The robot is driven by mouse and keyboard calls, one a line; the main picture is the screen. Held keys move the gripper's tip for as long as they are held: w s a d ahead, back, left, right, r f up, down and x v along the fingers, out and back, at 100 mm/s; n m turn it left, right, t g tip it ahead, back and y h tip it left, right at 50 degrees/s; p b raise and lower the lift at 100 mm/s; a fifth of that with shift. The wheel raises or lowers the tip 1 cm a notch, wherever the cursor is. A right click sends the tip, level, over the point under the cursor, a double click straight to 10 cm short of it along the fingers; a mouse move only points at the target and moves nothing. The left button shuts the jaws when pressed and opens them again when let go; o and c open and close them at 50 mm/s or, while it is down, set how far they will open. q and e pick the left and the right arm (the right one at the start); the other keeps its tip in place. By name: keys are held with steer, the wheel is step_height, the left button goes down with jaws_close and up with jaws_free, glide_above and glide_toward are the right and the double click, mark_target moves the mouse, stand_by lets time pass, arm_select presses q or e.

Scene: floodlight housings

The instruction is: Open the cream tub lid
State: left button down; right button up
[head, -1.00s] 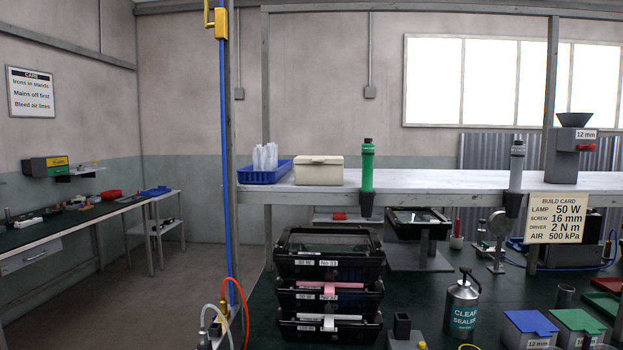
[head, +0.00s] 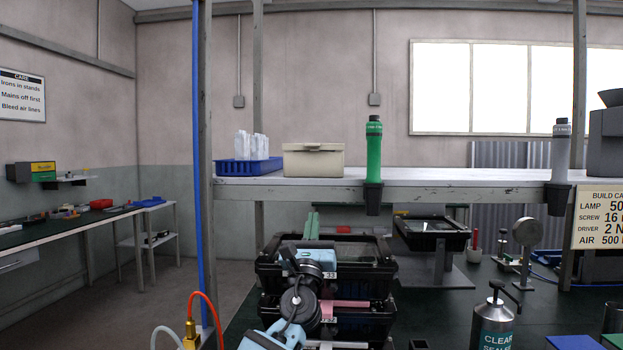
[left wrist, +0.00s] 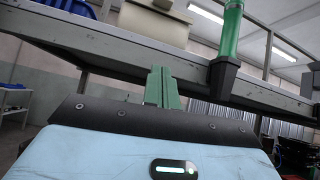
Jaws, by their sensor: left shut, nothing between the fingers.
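The cream tub (head: 313,163) stands on the shelf, between the blue crate and the green driver, with its lid (head: 313,147) closed on top. Its underside edge and front also show at the top of the left wrist view (left wrist: 155,22). My left gripper (head: 312,224) has green fingers pointing up, in front of and below the shelf edge, under the tub and apart from it. In the left wrist view its fingers (left wrist: 160,87) are together and empty. My right gripper is not in view.
The shelf (head: 440,173) edge lies between my left gripper and the tub. A blue crate (head: 230,167) with clear tubes is left of the tub, a green driver (head: 374,150) in a holder right. Black bins (head: 365,270) stand below.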

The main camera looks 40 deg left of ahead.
arm_select(q)
step_height(320, 180, up, 3)
steer(key=a+y, duration=0.2)
glide_toward(310, 147)
steer(key=shift+w+a+r+b, duration=0.2)
steer(key=shift+w+a+b, duration=0.2)
steer(key=shift+w+a, duration=0.7)
step_height(310, 147, up, 3)
steer(key=shift+w+d+f+p, duration=0.1)
steer(key=shift+f+p, duration=0.05)
steer(key=shift+p, duration=0.4)
steer(key=shift+r, duration=0.65)
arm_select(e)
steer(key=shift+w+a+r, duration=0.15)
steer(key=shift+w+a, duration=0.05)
arm_select(q)
steer(key=shift+r+p, duration=0.1)
steer(key=shift+p, duration=0.2)
